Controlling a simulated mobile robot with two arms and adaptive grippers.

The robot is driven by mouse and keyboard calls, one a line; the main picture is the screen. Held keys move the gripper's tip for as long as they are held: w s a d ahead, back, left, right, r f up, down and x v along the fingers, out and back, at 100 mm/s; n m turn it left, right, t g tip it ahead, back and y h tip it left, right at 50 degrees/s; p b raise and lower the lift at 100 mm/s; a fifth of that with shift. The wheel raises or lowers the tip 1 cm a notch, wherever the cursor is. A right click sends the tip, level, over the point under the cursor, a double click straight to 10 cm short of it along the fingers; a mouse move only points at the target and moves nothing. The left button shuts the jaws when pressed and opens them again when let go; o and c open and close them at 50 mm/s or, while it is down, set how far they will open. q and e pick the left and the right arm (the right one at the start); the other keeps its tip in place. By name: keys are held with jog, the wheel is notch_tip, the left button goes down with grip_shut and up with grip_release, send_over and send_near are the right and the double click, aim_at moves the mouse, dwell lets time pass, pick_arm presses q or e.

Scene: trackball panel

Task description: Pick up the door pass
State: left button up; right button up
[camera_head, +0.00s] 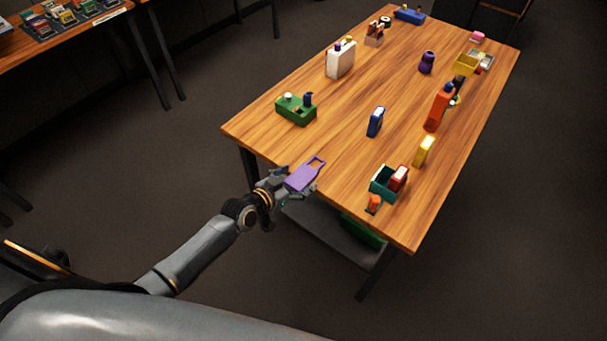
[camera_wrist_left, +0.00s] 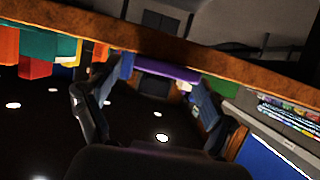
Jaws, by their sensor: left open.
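A flat purple tag with a loop at its far end, which looks like the door pass (camera_head: 304,178), lies at the table's near edge, partly overhanging it. In the left wrist view the purple pass (camera_wrist_left: 166,70) shows edge-on as a band beyond and between the two fingers. My left gripper (camera_head: 291,184) is open at the table edge, right at the near end of the pass, with a finger to either side. Whether the fingers touch it I cannot tell. My right gripper is in neither view.
A teal bin (camera_head: 381,188) and an orange item (camera_head: 374,205) stand to the right. The wood around the pass is clear.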

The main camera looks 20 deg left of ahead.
pick_arm(q)
jog(key=shift+w+f, duration=0.1)
jog(key=shift+w, duration=0.1)
jog(key=shift+s, duration=0.1)
jog(key=c, duration=1.1)
jog(key=shift+c, duration=0.2)
